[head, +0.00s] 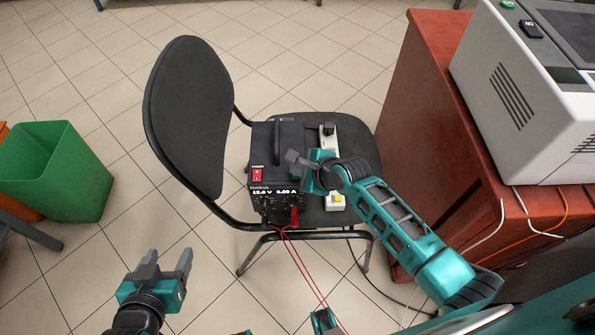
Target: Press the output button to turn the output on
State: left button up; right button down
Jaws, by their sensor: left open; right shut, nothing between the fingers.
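A black bench power supply (262,140) sits on the seat of a black office chair. Its display (273,191) reads about 15.0 V and 0.00 A. A red power switch (257,175) is on its left part. A small green spot, possibly the output button, shows beside my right gripper, mostly hidden. My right gripper (292,157) is shut and empty, over the right part of the supply; I cannot tell if it touches. My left gripper (170,262) is open and empty, above the floor at lower left, away from the supply.
The chair backrest (188,115) rises left of the supply. A white power strip (335,201) lies on the seat to the right, partly behind my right arm. Red leads (294,216) hang from the supply's front. A reddish-brown cabinet (425,100) stands right; a green bin (55,170) left.

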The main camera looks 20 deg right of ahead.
aim_at(299, 177)
jog(key=shift+r+p, duration=0.35)
jog(key=shift+r, duration=0.05)
jog(key=shift+r+p, duration=0.35)
notch_tip(299, 177, up, 3)
jog(key=p, duration=0.3)
jog(key=shift+f, duration=0.1)
notch_tip(299, 177, up, 2)
jog(key=p, duration=0.3)
jog(key=shift+r, duration=0.2)
